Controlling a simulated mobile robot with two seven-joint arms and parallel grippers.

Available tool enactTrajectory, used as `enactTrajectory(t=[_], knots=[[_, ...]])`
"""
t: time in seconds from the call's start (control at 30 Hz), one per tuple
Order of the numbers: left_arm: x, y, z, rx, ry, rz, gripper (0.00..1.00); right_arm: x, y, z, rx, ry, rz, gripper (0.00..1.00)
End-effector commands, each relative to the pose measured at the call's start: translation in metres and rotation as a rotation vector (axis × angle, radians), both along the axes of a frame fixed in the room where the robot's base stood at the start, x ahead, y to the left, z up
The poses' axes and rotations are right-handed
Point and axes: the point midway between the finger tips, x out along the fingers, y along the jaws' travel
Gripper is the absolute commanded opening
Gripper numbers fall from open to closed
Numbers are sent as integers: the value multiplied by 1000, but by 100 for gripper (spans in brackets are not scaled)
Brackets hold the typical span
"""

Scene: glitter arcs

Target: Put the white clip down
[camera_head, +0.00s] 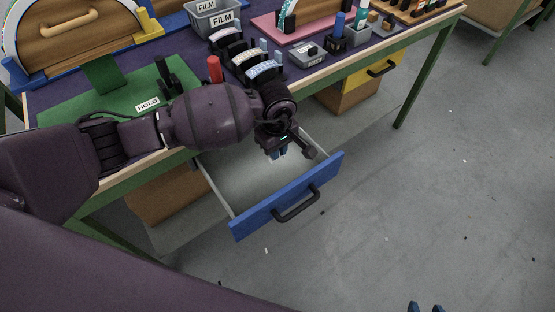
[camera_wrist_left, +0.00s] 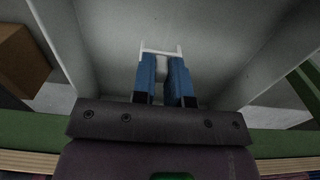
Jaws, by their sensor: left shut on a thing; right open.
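The white clip (camera_wrist_left: 161,53) shows in the left wrist view between the blue fingertips of my left gripper (camera_wrist_left: 162,75), which is shut on it. In the head view my left gripper (camera_head: 278,153) points down over the open drawer (camera_head: 256,217), which has a blue front and a pale interior. The clip cannot be made out there. In the left wrist view the drawer's grey floor and walls surround the fingers; the clip's height above the floor is hard to tell. My right gripper (camera_head: 425,307) is open at the bottom edge of the head view, away from the table.
The drawer has a dark handle (camera_head: 297,204) and its visible floor looks empty. A yellow drawer (camera_head: 378,73) is at right. Open floor lies to the right.

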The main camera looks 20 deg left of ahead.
Motion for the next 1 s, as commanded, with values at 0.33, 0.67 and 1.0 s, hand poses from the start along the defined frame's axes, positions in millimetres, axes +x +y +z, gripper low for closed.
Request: enactTrajectory(t=[0.33, 0.67, 1.0], knots=[[-2, 0, -42, -1, 7, 1, 1, -7, -1, -12, -4, 24, 5, 43], [0, 0, -57, 0, -1, 0, 1, -3, -1, -10, -4, 17, 6, 43], [0, 0, -60, 1, -2, 0, 26, -4, -1, -14, -5, 22, 6, 43]])
